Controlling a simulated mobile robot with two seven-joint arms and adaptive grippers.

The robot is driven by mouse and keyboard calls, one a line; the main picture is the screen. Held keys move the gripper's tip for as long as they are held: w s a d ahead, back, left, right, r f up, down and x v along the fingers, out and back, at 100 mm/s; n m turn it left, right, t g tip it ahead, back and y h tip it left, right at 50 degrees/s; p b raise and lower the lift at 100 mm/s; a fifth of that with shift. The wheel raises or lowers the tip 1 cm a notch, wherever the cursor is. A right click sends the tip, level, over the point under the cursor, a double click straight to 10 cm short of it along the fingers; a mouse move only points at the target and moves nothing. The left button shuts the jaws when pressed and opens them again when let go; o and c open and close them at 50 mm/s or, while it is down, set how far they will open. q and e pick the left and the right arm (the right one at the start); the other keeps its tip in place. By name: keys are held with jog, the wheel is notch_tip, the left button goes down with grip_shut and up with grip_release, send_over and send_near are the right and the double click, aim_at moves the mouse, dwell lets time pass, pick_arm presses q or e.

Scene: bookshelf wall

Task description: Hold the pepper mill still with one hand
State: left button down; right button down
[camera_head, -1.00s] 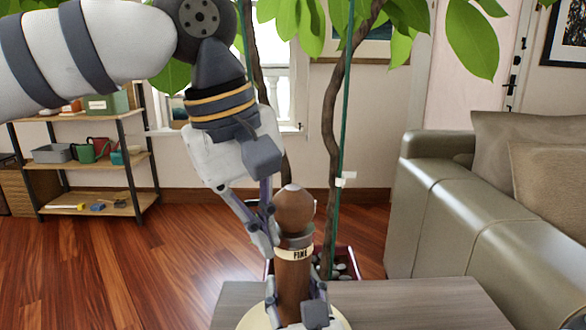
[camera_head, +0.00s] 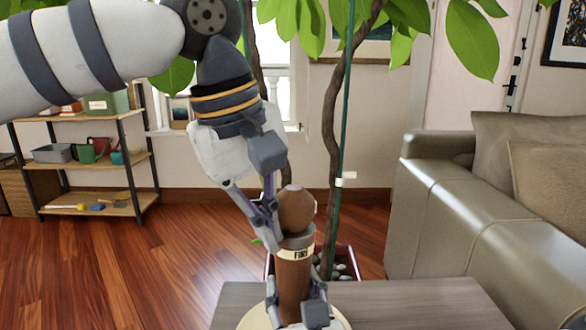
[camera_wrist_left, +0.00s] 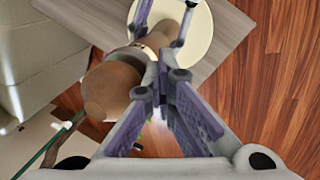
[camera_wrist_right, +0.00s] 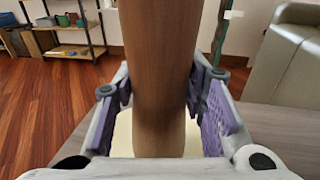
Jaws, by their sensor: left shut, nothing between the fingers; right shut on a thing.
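The brown wooden pepper mill (camera_head: 292,278) stands upright with a round knob and a pale lettered band, over a cream round plate (camera_head: 252,318). My right gripper (camera_head: 300,302) is shut on the mill's lower body; the right wrist view shows its fingers (camera_wrist_right: 162,100) on both sides of the brown body (camera_wrist_right: 160,60). My left gripper (camera_head: 268,222) is shut and empty, just left of the mill's knob (camera_head: 296,210). In the left wrist view its closed fingers (camera_wrist_left: 160,92) lie beside the knob (camera_wrist_left: 110,90); whether they touch it I cannot tell.
A grey wooden table (camera_head: 400,298) is under the plate, bare on its right. A potted tree (camera_head: 332,150) stands behind the mill. A green-grey sofa (camera_head: 450,220) is at the right, and a shelf (camera_head: 90,165) with containers stands at the far left.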

pick_arm(q)
jog(key=shift+w+a+f, duration=0.1)
jog(key=shift+w+f, duration=0.05)
jog(key=shift+f, duration=0.1)
pick_arm(e)
jog(key=shift+s+f, duration=0.1)
jog(key=shift+f, duration=0.15)
pick_arm(q)
jog(key=shift+w+a+f, duration=0.1)
jog(key=shift+w+a, duration=0.3)
jog(key=shift+w, duration=0.2)
jog(key=shift+s+a, duration=0.1)
jog(key=shift+a, duration=0.05)
pick_arm(e)
jog(key=c, duration=2.4)
grip_release()
pick_arm(q)
jog(key=d+v, duration=0.1)
jog(key=v, duration=0.5)
jog(key=shift+w+r, duration=0.25)
jog(key=shift+r, duration=0.05)
jog(key=shift+r, duration=0.15)
pick_arm(e)
jog(key=shift+r, duration=0.2)
jog(key=c, duration=0.9)
grip_release()
